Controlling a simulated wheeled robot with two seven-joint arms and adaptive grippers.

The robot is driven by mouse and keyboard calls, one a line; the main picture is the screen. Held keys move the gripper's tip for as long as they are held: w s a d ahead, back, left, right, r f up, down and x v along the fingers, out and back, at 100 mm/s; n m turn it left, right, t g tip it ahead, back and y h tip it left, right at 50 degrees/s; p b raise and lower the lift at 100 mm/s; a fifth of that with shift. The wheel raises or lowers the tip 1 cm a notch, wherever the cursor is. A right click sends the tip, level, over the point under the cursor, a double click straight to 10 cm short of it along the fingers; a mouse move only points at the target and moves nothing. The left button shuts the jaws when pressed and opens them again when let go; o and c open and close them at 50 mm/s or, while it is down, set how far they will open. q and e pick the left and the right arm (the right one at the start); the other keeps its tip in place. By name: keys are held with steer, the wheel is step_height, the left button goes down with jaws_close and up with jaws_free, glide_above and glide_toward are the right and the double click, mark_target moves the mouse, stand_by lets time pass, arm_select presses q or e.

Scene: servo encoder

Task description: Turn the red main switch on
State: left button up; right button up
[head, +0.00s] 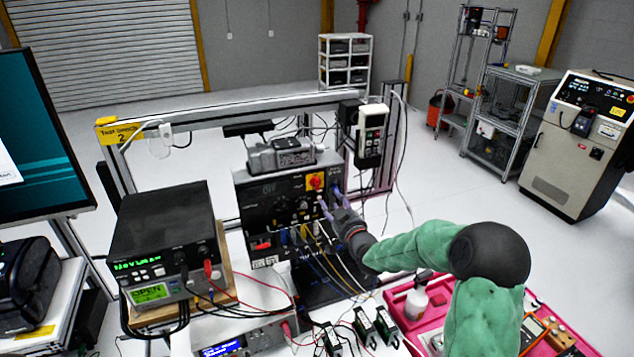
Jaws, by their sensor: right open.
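The red main switch (316,181) is a red knob on a yellow plate, at the upper right of the black front panel (262,205) of the test unit. My right gripper (330,199) is in front of this panel, just below and slightly right of the switch. Its fingers are apart and nothing shows between them. I cannot tell whether a fingertip touches the panel. The knob is not covered, but its exact angle is too small to read. My left gripper is not in view.
Several coloured cables (318,250) hang from the panel below my right gripper. A bench meter (165,245) stands at left. A handheld pendant (370,135) hangs at upper right of the panel. A pink tray (392,297) with small items lies at lower right.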

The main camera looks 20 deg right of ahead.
mark_target(319, 184)
steer(key=w+p, duration=0.2)
steer(key=w, duration=0.4)
steer(key=shift+w+d, duration=0.1)
steer(key=shift+w, duration=0.55)
steer(key=w+p, duration=0.1)
steer(key=w, duration=0.1)
steer(key=shift+w+d, duration=0.1)
steer(key=shift+w, duration=0.3)
jaws_close()
